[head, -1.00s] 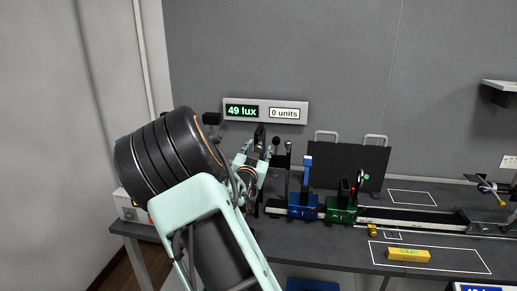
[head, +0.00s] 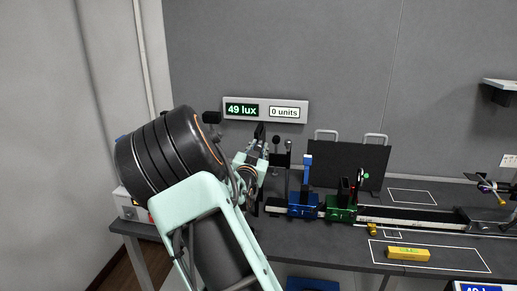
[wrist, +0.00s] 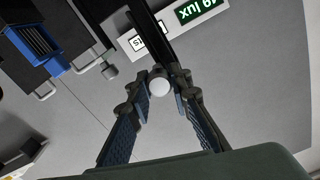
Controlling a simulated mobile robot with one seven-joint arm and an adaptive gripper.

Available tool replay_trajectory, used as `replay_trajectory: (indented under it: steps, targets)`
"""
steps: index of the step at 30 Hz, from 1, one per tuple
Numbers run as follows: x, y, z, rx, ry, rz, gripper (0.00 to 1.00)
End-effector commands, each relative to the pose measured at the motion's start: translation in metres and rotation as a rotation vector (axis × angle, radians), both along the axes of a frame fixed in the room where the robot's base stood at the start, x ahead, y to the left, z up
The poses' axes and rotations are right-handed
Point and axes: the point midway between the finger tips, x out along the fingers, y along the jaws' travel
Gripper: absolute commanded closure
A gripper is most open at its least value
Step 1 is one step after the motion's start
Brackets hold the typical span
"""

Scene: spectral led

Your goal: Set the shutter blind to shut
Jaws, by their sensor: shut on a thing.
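My gripper (wrist: 160,84) has its two fingers closed around a pale round knob (wrist: 159,88) in the wrist view. A dark bar (wrist: 182,40) shows just beyond the knob. In the head view my gripper (head: 260,142) is at the left end of the bench rail, below the display, and its fingertips are hard to make out. I cannot tell for certain from the frames how the shutter blind stands, as my arm and gripper cover much of that area. The display (head: 265,110) reads 49 lux and 0 units.
A blue carriage (head: 303,207) and a green carriage (head: 341,210) stand on the rail (head: 405,216) right of my gripper. A black panel (head: 350,165) with two handles is behind them. A yellow block (head: 408,254) lies in a white outline at the front right.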

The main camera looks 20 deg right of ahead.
Motion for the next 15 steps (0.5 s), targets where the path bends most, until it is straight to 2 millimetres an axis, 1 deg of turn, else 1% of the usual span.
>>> replay_trajectory:
  steps: [5,15]
  targets:
    - [0.0,0.0,-0.014,0.001,0.001,-0.001,1.0]
    - [-0.001,-0.001,-0.054,0.002,0.001,-0.001,1.0]
